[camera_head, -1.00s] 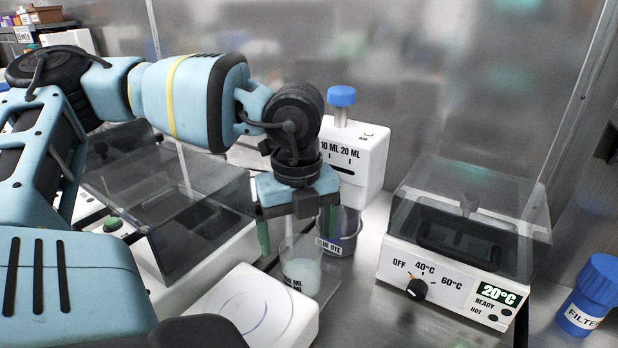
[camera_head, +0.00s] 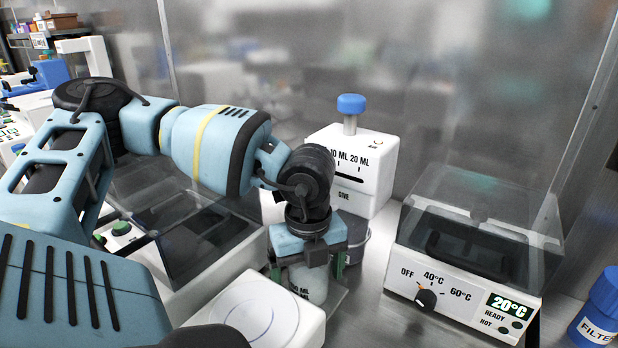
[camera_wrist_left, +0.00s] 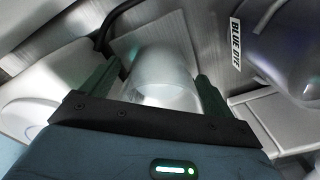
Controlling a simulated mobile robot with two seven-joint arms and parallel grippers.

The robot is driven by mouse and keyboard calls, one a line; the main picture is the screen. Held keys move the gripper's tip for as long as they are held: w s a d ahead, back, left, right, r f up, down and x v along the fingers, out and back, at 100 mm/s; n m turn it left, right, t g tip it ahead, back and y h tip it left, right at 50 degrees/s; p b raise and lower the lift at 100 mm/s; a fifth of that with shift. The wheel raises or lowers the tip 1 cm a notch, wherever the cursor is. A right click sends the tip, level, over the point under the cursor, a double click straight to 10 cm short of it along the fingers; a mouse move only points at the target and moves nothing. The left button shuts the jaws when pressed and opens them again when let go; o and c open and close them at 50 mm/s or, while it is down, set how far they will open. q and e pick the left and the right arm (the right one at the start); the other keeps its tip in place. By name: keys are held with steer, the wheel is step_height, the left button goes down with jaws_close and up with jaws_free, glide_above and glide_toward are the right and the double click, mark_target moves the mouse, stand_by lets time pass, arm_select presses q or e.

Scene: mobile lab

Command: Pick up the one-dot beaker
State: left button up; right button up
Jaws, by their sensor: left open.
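A clear beaker with whitish contents (camera_head: 312,282) stands below the dispenser's front, beside the white round-marked plate. Its dot marking cannot be made out. My left gripper (camera_head: 308,275) points down over it, with one green finger on each side. In the left wrist view the beaker (camera_wrist_left: 165,75) sits between the two open fingers (camera_wrist_left: 153,85), with gaps visible at the sides. The gripper body hides the beaker's top in the head view. My right gripper is not in view.
A dispenser with a blue knob (camera_head: 365,165) stands behind. The blue dye pot (camera_wrist_left: 285,50) is close beside the beaker. A white plate device (camera_head: 262,312) is at left, a 20°C heater box (camera_head: 450,285) at right, and a blue filter bottle (camera_head: 600,315) at far right.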

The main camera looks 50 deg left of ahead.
arm_select(q)
steer(key=shift+f, duration=0.1)
steer(key=c, duration=1.1)
steer(key=shift+c, duration=0.2)
